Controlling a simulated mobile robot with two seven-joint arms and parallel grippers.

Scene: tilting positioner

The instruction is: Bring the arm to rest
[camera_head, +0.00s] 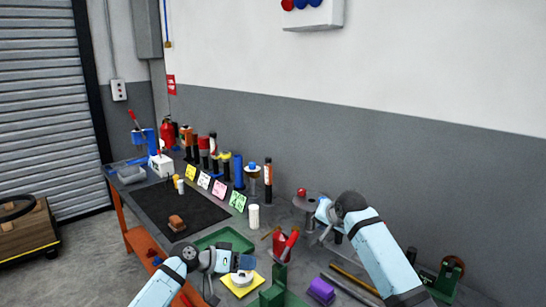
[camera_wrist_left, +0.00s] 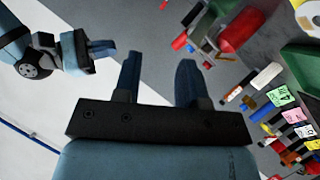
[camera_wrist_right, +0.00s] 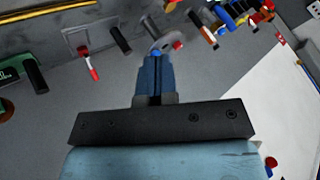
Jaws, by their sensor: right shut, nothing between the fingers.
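My right gripper (camera_head: 322,222) is shut and empty, above the back right of the workbench. In the right wrist view its two fingers (camera_wrist_right: 154,68) lie together. A round grey plate (camera_wrist_right: 163,46) with a red knob (camera_wrist_right: 178,45) shows just beyond the fingertips; I cannot tell whether they touch it. In the head view the red knob (camera_head: 301,191) is left of that gripper. My left gripper (camera_head: 242,264) is above the front of the bench, near a yellow pad (camera_head: 238,291). In the left wrist view its fingers (camera_wrist_left: 160,68) stand apart with nothing between them.
The workbench holds a black mat (camera_head: 165,205), a green tray (camera_head: 222,238), several coloured cards and cylinders along the back, a red-handled tool (camera_head: 289,243), a purple block (camera_head: 321,290) and a green fixture (camera_head: 278,291). A wall stands behind. The mat is mostly clear.

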